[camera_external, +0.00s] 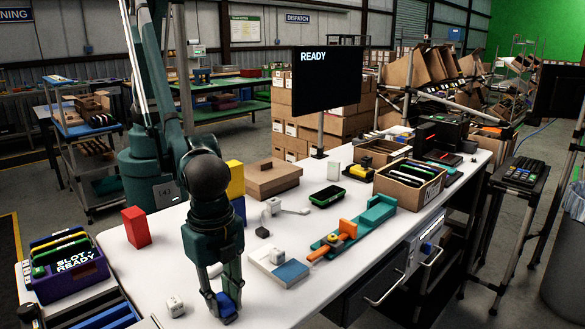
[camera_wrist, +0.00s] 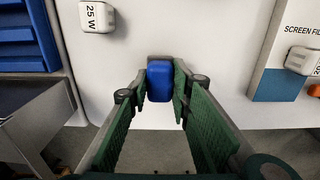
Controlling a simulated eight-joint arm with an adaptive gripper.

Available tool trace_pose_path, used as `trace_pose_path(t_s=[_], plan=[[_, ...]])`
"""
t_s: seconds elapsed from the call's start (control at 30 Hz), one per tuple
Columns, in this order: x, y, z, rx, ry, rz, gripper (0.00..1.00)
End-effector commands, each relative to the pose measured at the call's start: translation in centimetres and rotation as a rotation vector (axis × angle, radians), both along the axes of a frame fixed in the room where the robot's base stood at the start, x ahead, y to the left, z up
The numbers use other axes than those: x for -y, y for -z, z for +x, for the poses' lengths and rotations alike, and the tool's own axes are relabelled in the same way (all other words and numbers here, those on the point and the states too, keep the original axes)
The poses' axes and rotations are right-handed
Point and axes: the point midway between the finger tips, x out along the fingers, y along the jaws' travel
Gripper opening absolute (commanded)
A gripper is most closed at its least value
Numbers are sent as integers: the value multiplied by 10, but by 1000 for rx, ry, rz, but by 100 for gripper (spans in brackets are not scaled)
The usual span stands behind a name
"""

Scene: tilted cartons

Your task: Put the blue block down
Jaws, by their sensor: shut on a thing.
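The blue block (camera_wrist: 159,82) is between the two green fingers of my gripper (camera_wrist: 158,97) in the wrist view, with a finger against each side. In the external view my gripper (camera_external: 223,299) points down near the front edge of the white table (camera_external: 160,265), shut on the same blue block (camera_external: 226,306). The block is at or just above the table top; I cannot tell whether it touches.
A white cube marked 25 W (camera_wrist: 97,17) lies left of the block. A white and blue board (camera_external: 279,267) with a small cube on it lies right. A red block (camera_external: 136,227) stands behind left. A purple bin (camera_external: 70,275) is at far left. Bare table surrounds my gripper.

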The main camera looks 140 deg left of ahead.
Motion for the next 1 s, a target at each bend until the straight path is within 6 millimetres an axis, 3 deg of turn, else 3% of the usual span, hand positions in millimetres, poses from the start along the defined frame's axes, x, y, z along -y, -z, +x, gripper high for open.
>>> trace_pose_path(t_s=[0.13,0.17,0.27,0.77,1.0], plan=[[0,4,0,0,0,0,9],[0,4,0,0,0,0,23],[0,3,0,0,0,0,36],[0,-1,0,0,0,0,36],[0,-23,0,0,0,0,36]])
